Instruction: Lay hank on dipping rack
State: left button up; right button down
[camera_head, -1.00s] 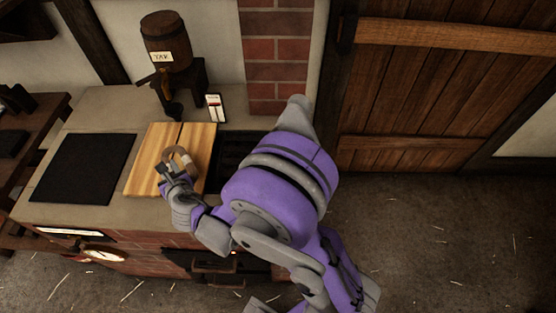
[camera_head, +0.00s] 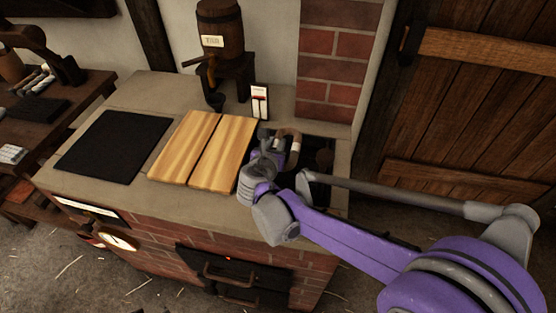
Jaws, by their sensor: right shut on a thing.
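My right gripper (camera_head: 277,148) reaches in from the right and is shut on the hank (camera_head: 292,134), a small tan loop with a pale band. The hank is over the left part of a dark recess (camera_head: 318,143) in the brick counter, right of the wooden boards. This recess appears to hold the dark dipping rack, but my gripper and arm hide much of it. I cannot tell whether the hank touches the rack. My left gripper is not in view.
Two pale wooden boards (camera_head: 222,154) lie on the counter (camera_head: 135,90), with a flat black plate (camera_head: 115,146) to their left. A tar barrel (camera_head: 220,30) on a stand and a small gauge card (camera_head: 259,101) stand behind. A brick pillar (camera_head: 333,55) rises behind the recess.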

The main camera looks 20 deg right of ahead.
jog(key=shift+f+b, duration=0.5)
jog(key=shift+f, duration=2.1)
jog(key=shift+f, duration=0.1)
jog(key=c, duration=0.7)
grip_release()
jog(key=shift+o, duration=0.2)
jog(key=shift+s+a+r, duration=0.1)
jog(key=shift+r, duration=0.1)
jog(key=p+v, duration=0.1)
jog(key=v, duration=1)
jog(key=shift+s+a+r+p, duration=0.1)
jog(key=shift+s+a+p, duration=0.05)
jog(key=shift+s+p, duration=0.2)
jog(key=shift+w, duration=0.1)
